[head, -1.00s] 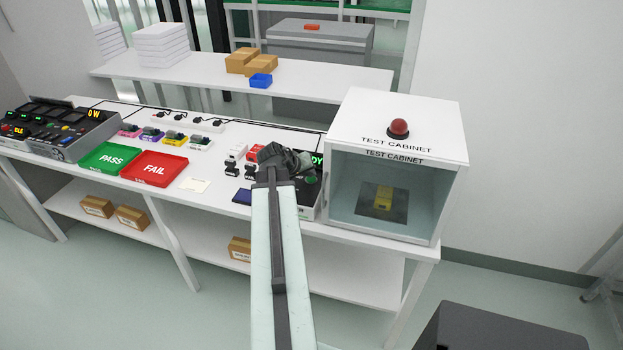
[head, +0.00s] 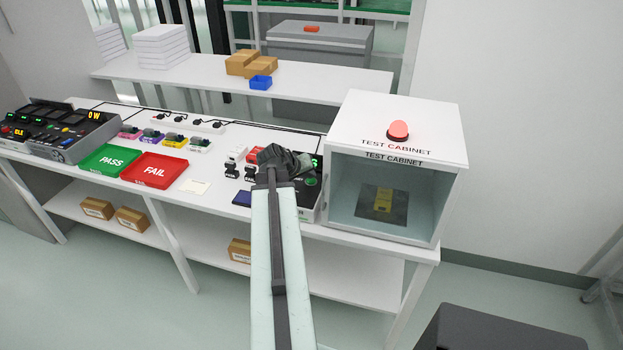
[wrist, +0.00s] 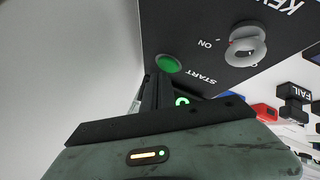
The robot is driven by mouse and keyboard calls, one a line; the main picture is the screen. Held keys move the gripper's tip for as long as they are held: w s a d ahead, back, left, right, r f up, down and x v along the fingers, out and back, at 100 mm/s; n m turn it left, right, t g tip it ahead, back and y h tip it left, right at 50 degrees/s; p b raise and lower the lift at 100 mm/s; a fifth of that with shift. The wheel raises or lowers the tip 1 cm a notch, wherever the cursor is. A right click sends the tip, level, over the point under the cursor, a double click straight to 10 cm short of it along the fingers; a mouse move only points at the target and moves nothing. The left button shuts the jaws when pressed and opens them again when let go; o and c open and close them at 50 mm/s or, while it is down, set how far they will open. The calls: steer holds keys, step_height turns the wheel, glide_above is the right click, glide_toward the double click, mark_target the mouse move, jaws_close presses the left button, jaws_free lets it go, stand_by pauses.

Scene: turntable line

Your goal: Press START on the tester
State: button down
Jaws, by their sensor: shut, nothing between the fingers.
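The tester is a dark-faced box (head: 309,204) left of the test cabinet, partly hidden behind my arm. Its green START button (head: 312,181) shows just right of my gripper. In the wrist view the button (wrist: 168,63) glows green beside the START lettering, with a key switch (wrist: 247,46) marked ON nearby. My gripper (head: 284,160) is shut and empty over the tester. In the wrist view its dark fingers (wrist: 160,88) end close by the button; I cannot tell whether they touch it. A green display shows partly behind the gripper.
The white test cabinet (head: 452,136) has a lit red lamp (head: 398,131) on top and a yellow unit (head: 383,200) inside. The green PASS tray (head: 109,159) and red FAIL tray (head: 154,170) lie left on the bench. A dark box (head: 500,330) stands front right.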

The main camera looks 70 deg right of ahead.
mark_target(310, 182)
steer(key=shift+r, duration=0.4)
step_height(310, 182, up, 5)
steer(key=p, duration=0.5)
steer(key=shift+r, duration=0.1)
stand_by(0.4)
